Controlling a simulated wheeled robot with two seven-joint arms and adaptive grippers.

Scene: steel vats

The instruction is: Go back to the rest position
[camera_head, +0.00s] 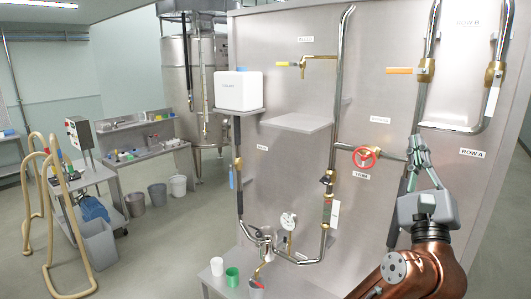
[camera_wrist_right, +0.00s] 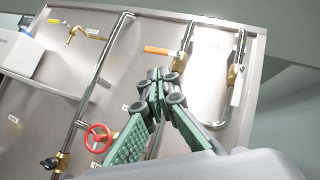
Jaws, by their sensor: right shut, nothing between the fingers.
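My right gripper (camera_head: 416,143) is raised in front of the steel panel (camera_head: 270,60), just right of the red handwheel (camera_head: 365,157). Its green-padded fingers meet at the tips, shut and empty; they also show in the right wrist view (camera_wrist_right: 158,76). In that view the red handwheel (camera_wrist_right: 99,138) lies to the left of the fingers, apart from them. An orange-handled valve (camera_head: 408,70) is above the gripper on a vertical pipe. My left gripper is not in view.
A low bench (camera_head: 218,284) with white and green cups stands below. A cart (camera_head: 92,175) with hoses stands at far left. The floor between cart and panel is largely clear.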

